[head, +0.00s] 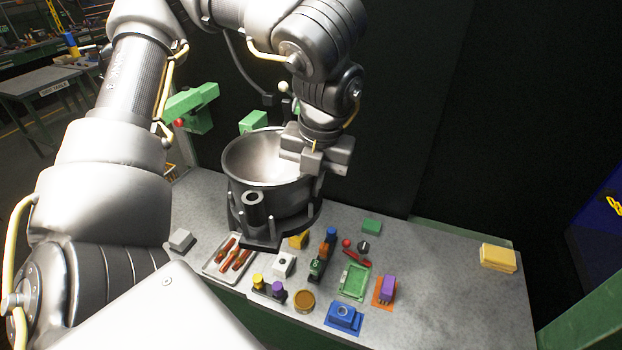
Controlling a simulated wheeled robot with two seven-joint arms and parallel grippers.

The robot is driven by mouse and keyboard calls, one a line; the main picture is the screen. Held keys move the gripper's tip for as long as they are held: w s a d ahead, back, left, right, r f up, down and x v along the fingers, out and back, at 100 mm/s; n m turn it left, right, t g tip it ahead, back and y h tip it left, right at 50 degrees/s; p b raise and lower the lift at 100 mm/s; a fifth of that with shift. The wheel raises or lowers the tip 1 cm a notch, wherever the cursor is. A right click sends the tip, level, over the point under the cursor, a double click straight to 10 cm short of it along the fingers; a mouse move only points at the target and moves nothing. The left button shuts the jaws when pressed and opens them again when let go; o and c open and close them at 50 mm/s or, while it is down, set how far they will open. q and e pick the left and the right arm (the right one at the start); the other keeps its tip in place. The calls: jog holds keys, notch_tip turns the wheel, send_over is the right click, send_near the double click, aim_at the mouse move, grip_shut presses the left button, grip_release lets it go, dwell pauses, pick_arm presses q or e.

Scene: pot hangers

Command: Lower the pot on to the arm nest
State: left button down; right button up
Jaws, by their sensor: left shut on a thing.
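The pot (240,163), a wide grey metal vessel with a pale inside, is upright at the back of the bench. My left gripper (305,160) is shut on the right side of its rim. A dark fixture (262,243) with upright pins and a short tube at its front is below and around the pot's lower part; it looks like the arm nest. I cannot tell whether the pot's bottom touches it. The gripper hides part of the right rim. My right gripper is out of view.
The grey bench (430,290) holds several small items in front of the fixture: a tray of red-handled tools (232,255), a blue block (343,317), a green tray (354,282) and a purple block (387,288). Yellow pads (498,258) lie far right. Green brackets (192,107) stand behind left.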

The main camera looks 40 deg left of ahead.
pick_arm(q)
jog(key=shift+f, duration=0.35)
jog(key=c, duration=1.4)
grip_release()
notch_tip(320, 180, up, 11)
jog(key=d, duration=0.1)
jog(key=shift+d+b, duration=0.35)
jog(key=shift+b, duration=0.05)
jog(key=shift+f, duration=0.2)
